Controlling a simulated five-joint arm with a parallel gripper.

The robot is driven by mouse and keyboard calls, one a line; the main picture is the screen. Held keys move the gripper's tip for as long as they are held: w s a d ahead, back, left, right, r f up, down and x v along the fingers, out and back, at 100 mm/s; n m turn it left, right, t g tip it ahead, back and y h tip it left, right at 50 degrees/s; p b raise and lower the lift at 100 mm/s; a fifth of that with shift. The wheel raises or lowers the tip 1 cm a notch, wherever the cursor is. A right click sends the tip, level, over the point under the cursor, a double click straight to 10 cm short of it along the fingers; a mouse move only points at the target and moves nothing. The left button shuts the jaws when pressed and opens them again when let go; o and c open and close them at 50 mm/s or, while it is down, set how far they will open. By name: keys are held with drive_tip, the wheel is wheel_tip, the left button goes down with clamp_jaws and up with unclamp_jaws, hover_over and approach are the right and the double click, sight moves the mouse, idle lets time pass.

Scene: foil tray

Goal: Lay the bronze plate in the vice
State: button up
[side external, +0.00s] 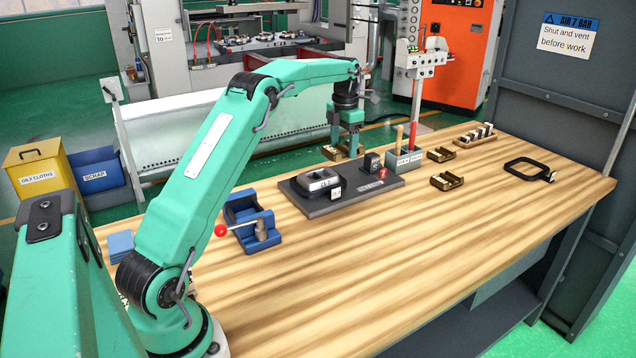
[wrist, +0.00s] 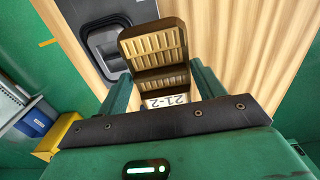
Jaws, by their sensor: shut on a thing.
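My gripper (side external: 347,146) is at the far edge of the table, behind the dark base plate. It is shut on the bronze plate (side external: 336,155), which seems to be off the table, though its height is hard to tell. In the wrist view the plate (wrist: 153,45) shows ribbed bronze faces and a white label reading "21-2" between the fingers of my gripper (wrist: 164,84). The blue vice (side external: 240,212) stands at the near left of the table, with a red-knobbed handle.
The dark base plate (side external: 342,197) with a grey tray mould (side external: 318,179) lies between gripper and vice. Two similar bronze pieces (side external: 447,181) (side external: 441,154), a grey tool holder (side external: 404,158) and a black frame (side external: 530,169) are to the right. The front right of the table is clear.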

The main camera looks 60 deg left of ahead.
drive_tip(key=shift+r, duration=2.95)
drive_tip(key=shift+s+a+f, duration=0.15)
drive_tip(key=shift+s+a, duration=0.4)
drive_tip(key=shift+s, duration=0.05)
drive_tip(key=s+a+f, duration=0.2)
drive_tip(key=s+f, duration=0.2)
drive_tip(key=s, duration=0.9)
drive_tip(key=s+a+f, duration=0.1)
drive_tip(key=s+f, duration=0.4)
drive_tip(key=s, duration=0.8)
drive_tip(key=shift+s+a+f, duration=0.2)
drive_tip(key=shift+s+a, duration=0.05)
drive_tip(key=shift+a, duration=0.15)
drive_tip(key=shift+f, duration=0.15)
drive_tip(key=shift+f, duration=2.8)
